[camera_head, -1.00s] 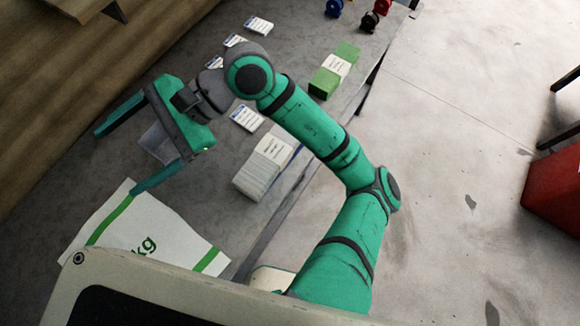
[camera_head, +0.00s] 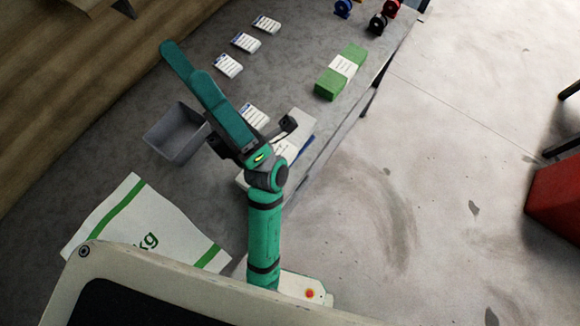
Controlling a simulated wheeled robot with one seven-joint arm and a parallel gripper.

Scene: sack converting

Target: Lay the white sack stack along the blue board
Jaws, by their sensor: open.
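The white sack stack (camera_head: 286,151) lies near the bench's right edge, mostly hidden behind my gripper's palm and wrist. Its label band and a pale corner at its lower left show. A narrow blue edge (camera_head: 307,144), which may be the blue board, shows just right of the stack; most of it is hidden, and I cannot tell whether they touch. My gripper (camera_head: 184,63) is open and empty.
A grey bin (camera_head: 174,136) stands left of my gripper. A green banded stack (camera_head: 341,72), several labelled cards (camera_head: 246,43) and coloured spools (camera_head: 378,22) are on the grey bench. A large white sack with green stripes (camera_head: 140,232) lies at lower left. A red box (camera_head: 558,190) stands far right.

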